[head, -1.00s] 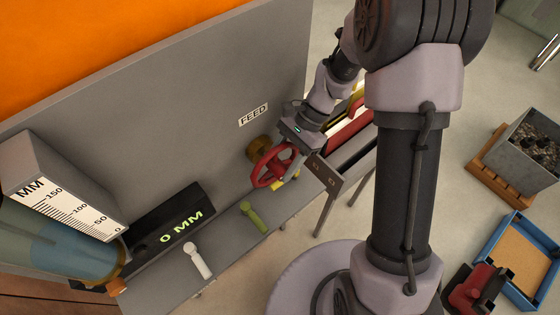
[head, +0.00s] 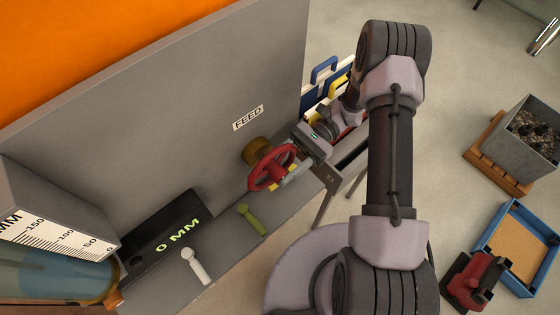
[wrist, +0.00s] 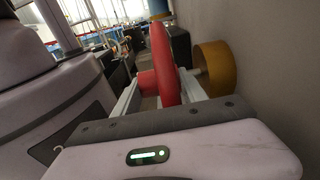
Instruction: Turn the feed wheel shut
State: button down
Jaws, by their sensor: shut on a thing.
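The red feed wheel (head: 271,168) stands out from the grey panel on a brass-coloured hub (head: 256,150), under the white FEED label (head: 248,118). My gripper (head: 292,172) is at the right side of the wheel and is shut on its rim. In the wrist view the red rim (wrist: 165,65) rises between my gripper's fingers (wrist: 160,95), with the brass hub (wrist: 211,68) just to the right. The fingertips are partly hidden by the wheel.
A black display (head: 165,235) reads 0 MM. A white lever (head: 196,266) and a green lever (head: 251,218) stand on the ledge left of the wheel. A scale marked MM (head: 60,235) is at the far left. Coloured frames (head: 325,80) stand behind my arm.

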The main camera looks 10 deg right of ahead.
jog(key=shift+f+g+y, duration=0.15)
jog(key=shift+g+y, duration=0.25)
jog(key=shift+y, duration=0.2)
jog(key=shift+b, duration=0.35)
jog(key=c, duration=0.6)
grip_release()
jog(key=shift+d, duration=0.1)
